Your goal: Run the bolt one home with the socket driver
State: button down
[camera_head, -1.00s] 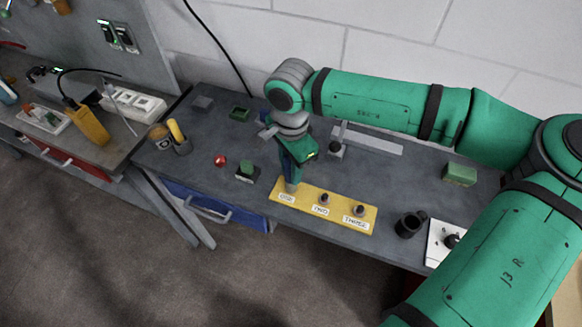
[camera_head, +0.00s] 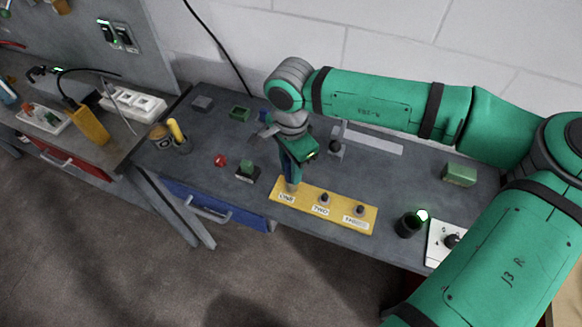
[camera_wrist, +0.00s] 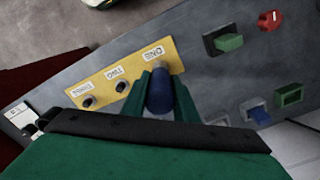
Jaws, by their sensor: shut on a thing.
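My gripper (camera_head: 291,170) is shut on the socket driver and points down at the yellow plate (camera_head: 330,207). In the wrist view the driver's blue handle (camera_wrist: 160,96) stands between the two green fingers. In the head view its grey lower end (camera_head: 291,185) stands upright at the plate's left end, above the label "ONE". Bolt one is hidden under it. Bolt two (camera_head: 324,198) and bolt three (camera_head: 360,210) stand up from the plate to the right, both uncovered.
A green box (camera_head: 460,174) is behind.

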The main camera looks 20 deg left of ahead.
jog(key=shift+r, duration=3.4)
